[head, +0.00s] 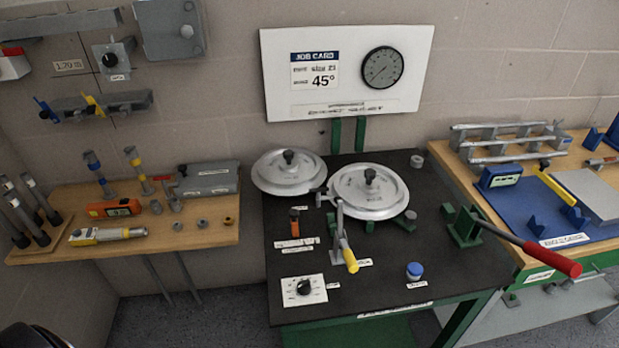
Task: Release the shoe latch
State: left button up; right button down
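Two round silver shoes with dark knobs are at the back of the black bench: one at the back left (289,174) and a nearer one (369,193). In front of them stands a metal lever with a yellow grip (349,258), tilted downward to the front. A small orange-handled part (294,222) stands upright left of it, beside a label. The labels are too small to read, so I cannot tell which part is the shoe latch or how it is set. Neither gripper is in view. A dark rounded shape shows at the bottom left corner.
The black bench (390,280) also holds a dial plate (304,290), a blue-capped jar (414,271) and a long red-handled lever (530,252) projecting past its right edge. A job card board (348,72) reads 45°. Wooden benches with tools flank both sides.

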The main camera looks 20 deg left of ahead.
aim_at(319, 197)
jog(key=j+z, duration=0.15)
jog(key=j, duration=1.95)
